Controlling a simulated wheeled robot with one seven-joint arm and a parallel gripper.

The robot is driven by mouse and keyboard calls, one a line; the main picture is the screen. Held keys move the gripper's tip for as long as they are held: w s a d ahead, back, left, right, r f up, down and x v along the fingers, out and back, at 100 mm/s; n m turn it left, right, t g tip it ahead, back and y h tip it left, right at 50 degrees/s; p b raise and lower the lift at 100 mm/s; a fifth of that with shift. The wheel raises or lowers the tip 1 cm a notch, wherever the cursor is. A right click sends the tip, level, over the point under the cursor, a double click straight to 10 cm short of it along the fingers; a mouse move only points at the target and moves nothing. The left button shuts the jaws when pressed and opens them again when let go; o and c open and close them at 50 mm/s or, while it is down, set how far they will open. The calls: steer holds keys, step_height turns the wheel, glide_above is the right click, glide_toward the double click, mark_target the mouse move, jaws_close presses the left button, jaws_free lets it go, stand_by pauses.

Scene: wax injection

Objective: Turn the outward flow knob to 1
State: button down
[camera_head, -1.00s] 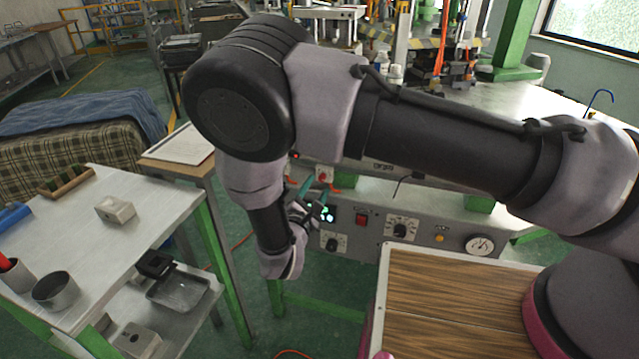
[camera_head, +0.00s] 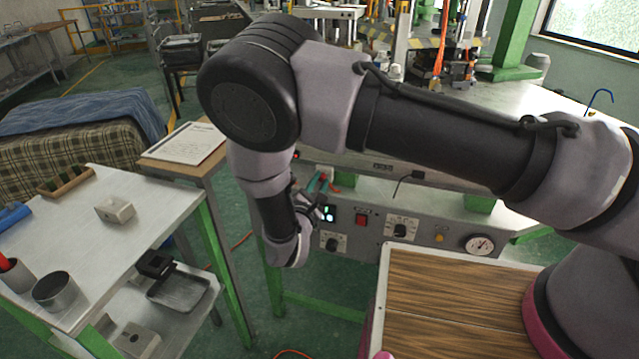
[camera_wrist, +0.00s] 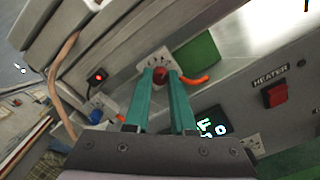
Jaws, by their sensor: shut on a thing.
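A small red knob (camera_wrist: 161,73) sits on a white dial plate (camera_wrist: 153,60) with dark marks, on the grey machine's front. My gripper (camera_wrist: 164,75) has its two teal fingers shut on the red knob, one on each side. The fingers hide part of the knob, and I cannot read its setting. In the head view my gripper (camera_head: 319,181) reaches the machine front just left of centre, and the fingers largely cover the knob there.
An orange hose end (camera_wrist: 192,79) sticks out right beside the knob. A lit display (camera_wrist: 212,122) and a red heater switch (camera_wrist: 274,90) are close by. The lower panel has black dials (camera_head: 400,231) and a gauge (camera_head: 480,244). A wooden-topped surface (camera_head: 450,300) stands in front.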

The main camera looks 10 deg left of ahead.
steer(key=shift+n, duration=0.3)
steer(key=n, duration=0.5)
steer(key=shift+n, duration=0.3)
steer(key=n, duration=1.1)
steer(key=shift+a+n, duration=0.1)
steer(key=shift+n, duration=0.3)
steer(key=n, duration=0.5)
steer(key=shift+f+n, duration=0.1)
steer(key=shift+n, duration=0.2)
steer(key=c, duration=0.8)
jaws_free()
steer(key=shift+o, duration=0.2)
